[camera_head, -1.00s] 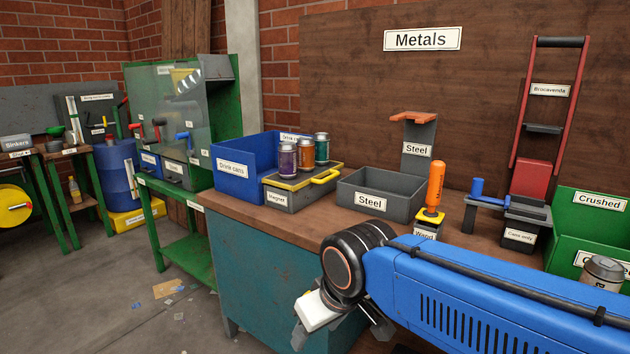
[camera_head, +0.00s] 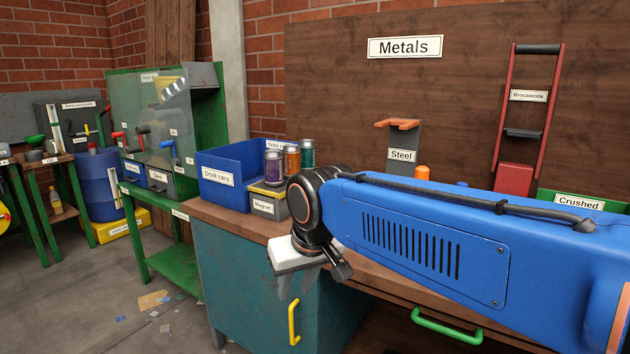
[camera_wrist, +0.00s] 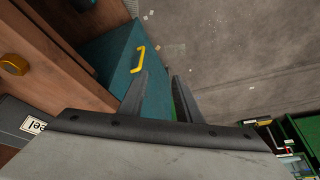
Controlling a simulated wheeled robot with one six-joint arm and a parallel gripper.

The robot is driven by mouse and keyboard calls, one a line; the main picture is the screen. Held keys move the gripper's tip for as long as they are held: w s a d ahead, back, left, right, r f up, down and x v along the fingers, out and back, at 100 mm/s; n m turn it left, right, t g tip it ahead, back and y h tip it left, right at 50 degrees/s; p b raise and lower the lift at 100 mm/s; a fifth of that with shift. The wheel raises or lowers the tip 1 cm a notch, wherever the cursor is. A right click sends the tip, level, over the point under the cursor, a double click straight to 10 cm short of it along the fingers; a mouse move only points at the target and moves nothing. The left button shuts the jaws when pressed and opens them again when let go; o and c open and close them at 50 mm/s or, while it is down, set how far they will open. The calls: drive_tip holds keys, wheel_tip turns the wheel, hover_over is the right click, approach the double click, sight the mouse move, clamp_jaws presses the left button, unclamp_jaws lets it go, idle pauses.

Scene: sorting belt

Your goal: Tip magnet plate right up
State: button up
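The magnet plate (camera_head: 268,207) is a grey block with a yellow-edged top and a "Magnet" label, lying flat on the bench. A purple can (camera_head: 273,167), an orange can (camera_head: 292,161) and a teal can (camera_head: 307,152) stand upright at it; its right part and yellow handle are hidden behind my arm. My gripper (camera_head: 312,276) hangs in front of the bench edge, lower than the plate and to its right, apart from it. In the wrist view my gripper (camera_wrist: 160,76) has its two fingers apart with nothing between them.
A blue "Drink cans" bin (camera_head: 219,178) stands left of the plate. The teal cabinet (camera_head: 240,275) below has a yellow handle (camera_head: 294,322). A grey steel bin (camera_wrist: 22,118) edges into the wrist view. My arm hides much of the bench top.

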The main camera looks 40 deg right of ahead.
drive_tip(key=w+d+r+m+h, duration=0.1)
drive_tip(key=w+d+r+m, duration=0.2)
drive_tip(key=w+d+r, duration=0.45)
drive_tip(key=w+d+r+m+h, duration=0.1)
drive_tip(key=w+d+r+m, duration=0.25)
drive_tip(key=w+r, duration=0.55)
drive_tip(key=w+d+r+m+g+h, duration=0.1)
drive_tip(key=w+d+r+m, duration=0.2)
drive_tip(key=w+d, duration=0.45)
drive_tip(key=w+d+r+m, duration=0.2)
drive_tip(key=w+d+m, duration=0.1)
drive_tip(key=w+d, duration=0.5)
drive_tip(key=shift+n, duration=0.25)
drive_tip(key=x, duration=0.5)
drive_tip(key=s+x, duration=0.1)
drive_tip(key=x, duration=0.4)
drive_tip(key=d+x, duration=0.1)
drive_tip(key=x, duration=0.5)
drive_tip(key=shift+s+f, duration=0.2)
drive_tip(key=shift+s, duration=0.15)
clamp_jaws()
